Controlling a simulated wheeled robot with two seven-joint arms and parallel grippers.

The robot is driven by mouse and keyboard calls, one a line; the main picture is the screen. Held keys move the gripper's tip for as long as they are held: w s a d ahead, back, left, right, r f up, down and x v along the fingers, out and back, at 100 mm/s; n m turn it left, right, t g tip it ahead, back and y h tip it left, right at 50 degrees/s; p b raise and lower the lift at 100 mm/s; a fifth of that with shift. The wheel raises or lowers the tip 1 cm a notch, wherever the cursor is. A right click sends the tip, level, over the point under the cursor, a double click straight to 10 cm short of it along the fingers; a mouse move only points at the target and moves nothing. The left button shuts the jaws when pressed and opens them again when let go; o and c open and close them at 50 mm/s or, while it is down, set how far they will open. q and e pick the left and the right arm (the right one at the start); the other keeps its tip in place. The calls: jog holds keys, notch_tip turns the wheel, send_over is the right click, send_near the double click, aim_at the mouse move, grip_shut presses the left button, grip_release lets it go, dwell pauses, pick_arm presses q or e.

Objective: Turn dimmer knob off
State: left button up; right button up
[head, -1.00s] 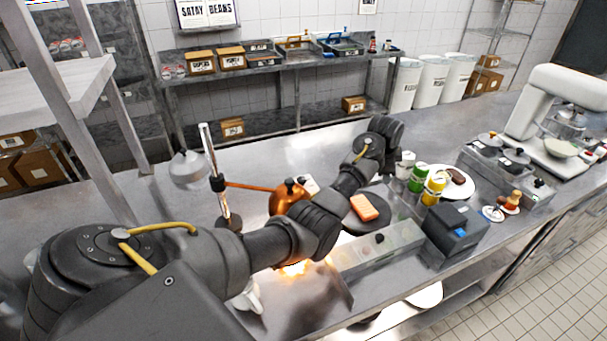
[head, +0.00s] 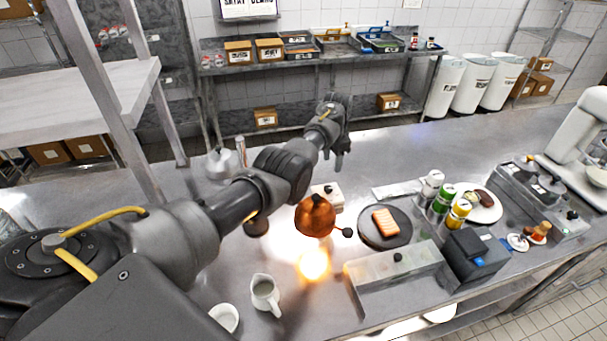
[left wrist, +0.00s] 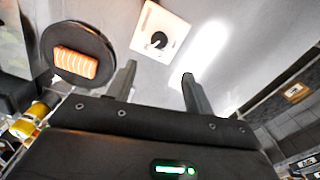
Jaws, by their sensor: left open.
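The dimmer is a white square box with a black knob (left wrist: 157,40), seen at the top of the left wrist view. In the head view the dimmer box (head: 328,196) sits on the steel counter, behind and partly hidden by the copper lamp (head: 315,216). A bright warm glow lies on the counter below the lamp. My left gripper (left wrist: 158,72) is open and empty, its two fingers pointing towards the dimmer box and apart from it. In the head view the left gripper (head: 338,160) hangs beyond the dimmer box. My right gripper is not in view.
A dark round plate (head: 385,240) with a salmon-coloured piece lies right of the lamp. Several bottles (head: 442,198) and a dark box (head: 475,255) stand farther right. A white jug (head: 265,292) stands in front. The counter behind the dimmer is mostly clear.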

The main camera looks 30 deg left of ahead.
aim_at(328, 188)
pick_arm(q)
jog(key=f+b, duration=0.6)
jog(key=f, duration=0.1)
jog(key=f+b, duration=0.3)
jog(key=f, duration=0.1)
jog(key=shift+s+a+f+b, duration=0.1)
jog(key=shift+s+f+b, duration=0.1)
jog(key=shift+s+b, duration=0.15)
jog(key=shift+r, duration=0.1)
